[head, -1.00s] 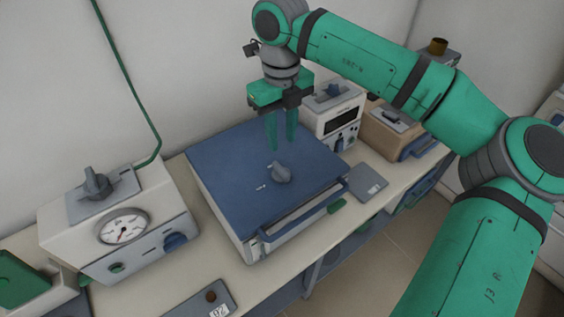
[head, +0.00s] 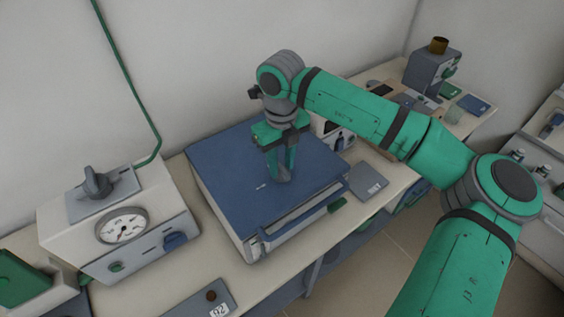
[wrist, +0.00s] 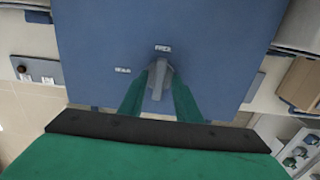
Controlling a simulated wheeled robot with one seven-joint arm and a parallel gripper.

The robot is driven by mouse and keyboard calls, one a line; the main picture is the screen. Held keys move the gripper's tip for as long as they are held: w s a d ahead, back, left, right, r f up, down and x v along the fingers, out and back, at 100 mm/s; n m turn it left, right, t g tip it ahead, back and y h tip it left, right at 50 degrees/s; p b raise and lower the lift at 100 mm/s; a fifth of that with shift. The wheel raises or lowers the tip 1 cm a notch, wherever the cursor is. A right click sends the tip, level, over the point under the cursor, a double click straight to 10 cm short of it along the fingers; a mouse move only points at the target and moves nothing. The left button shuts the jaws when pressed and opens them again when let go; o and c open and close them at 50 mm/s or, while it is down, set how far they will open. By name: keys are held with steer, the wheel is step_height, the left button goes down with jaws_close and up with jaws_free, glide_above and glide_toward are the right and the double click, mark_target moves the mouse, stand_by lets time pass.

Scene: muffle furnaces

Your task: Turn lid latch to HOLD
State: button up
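The lid latch is a grey knob (wrist: 159,80) with a raised bar, on the blue lid (wrist: 220,50) of the furnace. Its bar runs nearly straight up and down in the wrist view, with one end towards the upper label, which seems to read FREE (wrist: 163,48). A second, blurred label (wrist: 122,70) lies to the knob's left. My gripper (head: 282,177) is down at the lid with its green fingers on either side of the knob. The fingers look apart; whether they touch the knob is unclear. In the head view the fingers partly hide the knob.
A box with a dial gauge (head: 122,226) and a grey knob stands left of the furnace. A blue handle bar (head: 300,217) runs along the lid's front edge. A grey plate (head: 367,182) lies to the right on the bench. The lid around the knob is clear.

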steer(key=shift+s, duration=0.1)
jaws_close()
steer(key=shift+n, duration=0.4)
steer(key=n, duration=0.3)
steer(key=shift+n, duration=0.4)
steer(key=n, duration=0.4)
steer(key=shift+n, duration=0.3)
steer(key=n, duration=0.8)
steer(key=shift+n, duration=0.3)
jaws_free()
